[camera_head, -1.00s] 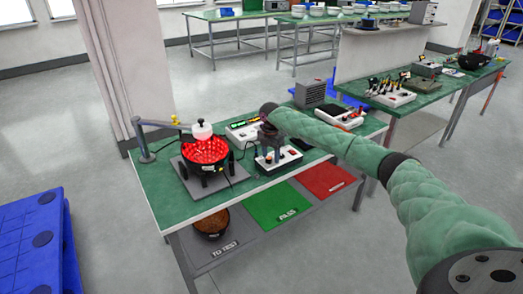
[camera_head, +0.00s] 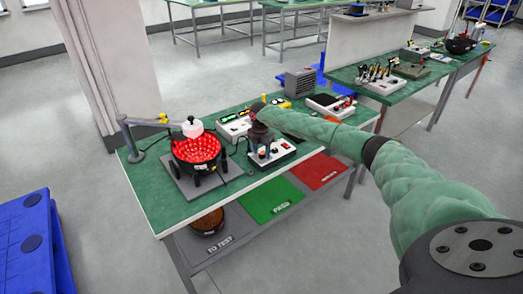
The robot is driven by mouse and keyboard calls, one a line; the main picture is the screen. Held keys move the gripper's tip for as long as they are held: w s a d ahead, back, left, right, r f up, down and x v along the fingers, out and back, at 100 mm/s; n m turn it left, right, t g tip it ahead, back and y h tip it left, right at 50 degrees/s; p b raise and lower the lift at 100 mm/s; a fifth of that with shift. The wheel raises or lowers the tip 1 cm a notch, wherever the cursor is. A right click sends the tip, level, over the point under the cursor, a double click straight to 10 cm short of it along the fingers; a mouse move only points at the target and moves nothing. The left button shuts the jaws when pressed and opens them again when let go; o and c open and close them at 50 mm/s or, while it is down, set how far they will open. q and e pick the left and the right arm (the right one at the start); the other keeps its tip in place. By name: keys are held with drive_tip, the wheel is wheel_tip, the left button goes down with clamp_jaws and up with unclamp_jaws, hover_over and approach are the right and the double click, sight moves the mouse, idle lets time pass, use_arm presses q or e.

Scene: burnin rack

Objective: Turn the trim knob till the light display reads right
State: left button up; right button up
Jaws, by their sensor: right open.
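My right gripper (camera_head: 260,139) is dark and points down at a small white box (camera_head: 281,154) on the green bench. The box has red and dark controls on its top. The gripper is open and hides part of the box. I cannot tell which control is the trim knob or whether the fingers touch it. Behind the gripper, a white instrument (camera_head: 232,128) shows small lit green marks, too small to read. To the left, a black bowl (camera_head: 197,170) glows with red lights inside, under a white lamp head (camera_head: 192,127). My left gripper is out of view.
The lamp's grey arm (camera_head: 148,121) reaches over the bowl. A grey vented box (camera_head: 299,82) and another white instrument (camera_head: 330,106) stand behind. Green and red panels (camera_head: 272,200) lie on the lower shelf. The bench's front left is clear.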

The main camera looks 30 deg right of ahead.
drive_tip(key=shift+f, duration=0.25)
drive_tip(key=shift+c, duration=0.4)
drive_tip(key=c, duration=0.9)
drive_tip(key=shift+r, duration=0.1)
